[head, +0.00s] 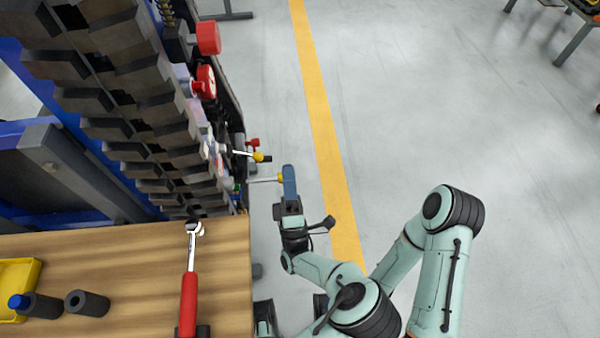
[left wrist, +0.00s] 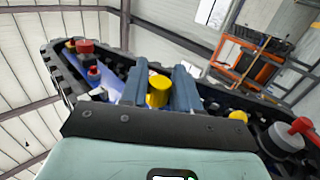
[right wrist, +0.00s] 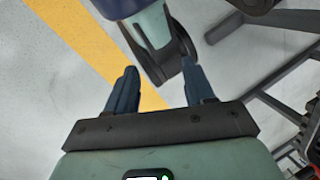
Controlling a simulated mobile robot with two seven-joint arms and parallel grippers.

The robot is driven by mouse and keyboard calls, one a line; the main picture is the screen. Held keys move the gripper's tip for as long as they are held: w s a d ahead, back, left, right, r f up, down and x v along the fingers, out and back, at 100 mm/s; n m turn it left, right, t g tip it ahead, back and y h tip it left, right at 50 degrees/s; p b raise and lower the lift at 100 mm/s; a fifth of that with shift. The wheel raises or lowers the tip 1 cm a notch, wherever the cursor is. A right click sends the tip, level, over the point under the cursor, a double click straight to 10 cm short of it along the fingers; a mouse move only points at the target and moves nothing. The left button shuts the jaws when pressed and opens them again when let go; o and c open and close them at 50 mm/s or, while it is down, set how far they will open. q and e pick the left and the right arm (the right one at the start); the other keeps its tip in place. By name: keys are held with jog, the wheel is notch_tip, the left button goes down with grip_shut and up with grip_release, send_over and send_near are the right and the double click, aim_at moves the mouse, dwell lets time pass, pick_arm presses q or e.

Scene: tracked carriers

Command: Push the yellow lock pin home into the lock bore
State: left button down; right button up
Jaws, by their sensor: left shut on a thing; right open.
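The yellow lock pin has a thin bright shaft (head: 263,180) and a yellow head. The head (left wrist: 158,91) shows between my fingers in the left wrist view. My left gripper (head: 288,181) is shut on this head, to the right of the tracked carrier (head: 160,125). The shaft points left at the carrier's side. The lock bore is not clear in any view, and I cannot tell how deep the tip sits. My right gripper (right wrist: 158,75) is open and empty in the right wrist view, above the floor.
A yellow-knobbed lever (head: 258,157) sticks out just above the pin in the head view. Red knobs (head: 208,38) are farther up the carrier. A wooden bench (head: 130,255) at lower left bears a red-handled tool (head: 189,295) and dark cylinders.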

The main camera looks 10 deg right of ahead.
aim_at(266, 178)
pick_arm(q)
jog(key=shift+a+p, duration=0.3)
jog(key=shift+a, duration=0.7)
pick_arm(e)
jog(key=shift+s+a+r, duration=0.25)
jog(key=shift+s+r, duration=0.25)
jog(key=shift+s, duration=0.05)
jog(key=shift+r, duration=0.25)
pick_arm(q)
jog(key=shift+p, duration=0.45)
pick_arm(e)
jog(key=shift+r, duration=0.3)
jog(key=shift+r, duration=0.15)
pick_arm(q)
jog(key=shift+p, duration=0.45)
pick_arm(e)
jog(key=shift+w+r, duration=0.1)
jog(key=shift+r, duration=0.2)
pick_arm(q)
jog(key=shift+p, duration=0.4)
pick_arm(e)
jog(key=shift+r, duration=0.4)
pick_arm(q)
jog(key=shift+a+p, duration=0.6)
jog(key=shift+a, duration=1.2)
pick_arm(e)
jog(key=shift+w+r, duration=0.15)
jog(key=shift+r, duration=0.5)
pick_arm(q)
jog(key=shift+d, duration=0.2)
